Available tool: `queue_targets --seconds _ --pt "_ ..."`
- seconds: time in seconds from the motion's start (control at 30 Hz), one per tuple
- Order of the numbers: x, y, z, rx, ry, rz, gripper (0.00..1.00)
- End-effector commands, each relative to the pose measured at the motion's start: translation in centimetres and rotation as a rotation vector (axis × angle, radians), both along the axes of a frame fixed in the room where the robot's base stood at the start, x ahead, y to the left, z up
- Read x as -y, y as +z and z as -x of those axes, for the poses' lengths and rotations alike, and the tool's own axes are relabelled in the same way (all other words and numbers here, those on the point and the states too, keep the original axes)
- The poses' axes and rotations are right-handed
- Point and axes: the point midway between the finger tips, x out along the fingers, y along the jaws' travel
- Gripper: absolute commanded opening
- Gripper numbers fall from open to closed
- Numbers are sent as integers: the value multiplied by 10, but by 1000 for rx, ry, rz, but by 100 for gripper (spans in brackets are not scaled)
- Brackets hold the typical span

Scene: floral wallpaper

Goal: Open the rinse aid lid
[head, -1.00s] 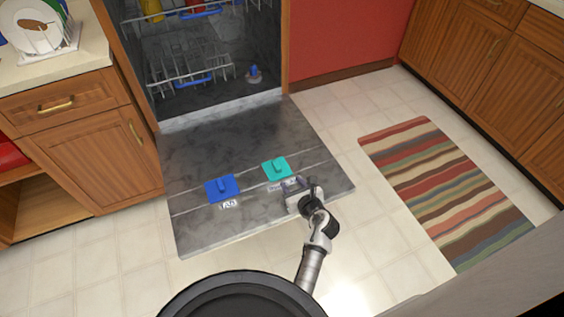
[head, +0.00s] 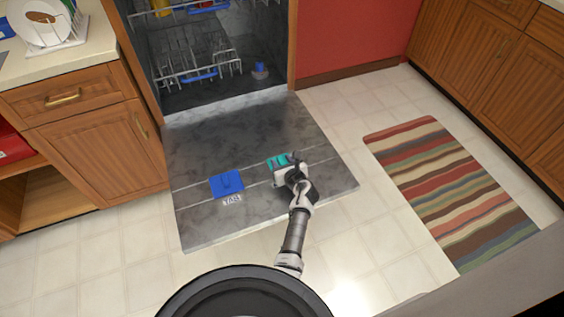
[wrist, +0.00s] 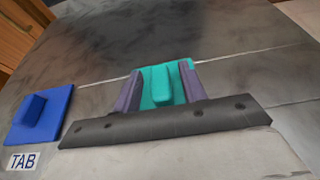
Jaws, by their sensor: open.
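The teal lid (head: 277,162) lies on the inner face of the lowered dishwasher door (head: 240,130), and my gripper partly covers it in the head view. In the wrist view the teal lid (wrist: 160,82) has a raised rounded handle in its middle. My gripper (wrist: 160,88) is open, with one purple finger on each side of that handle. I cannot tell whether the fingers touch it. In the head view my gripper (head: 291,160) is over the lid from the front right. The printed label by the teal lid is hidden now.
A blue lid (head: 227,184) with a TAB label (head: 231,199) lies left of the teal one, also in the wrist view (wrist: 40,115). The dishwasher's lower rack (head: 195,65) is behind. A striped rug (head: 450,190) lies on the floor at right.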

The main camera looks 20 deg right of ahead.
Motion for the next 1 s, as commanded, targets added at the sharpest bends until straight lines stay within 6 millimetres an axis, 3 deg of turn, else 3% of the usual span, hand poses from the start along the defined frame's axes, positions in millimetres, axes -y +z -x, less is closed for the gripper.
queue_targets --seconds 0.2,0.5,0.77,1.0 --pt "0 0 0 0 0 0 39" --pt "0 0 0 0 0 0 0" --pt "4 -1 0 1 -2 0 0" --pt "52 -3 -2 2 -4 0 0"
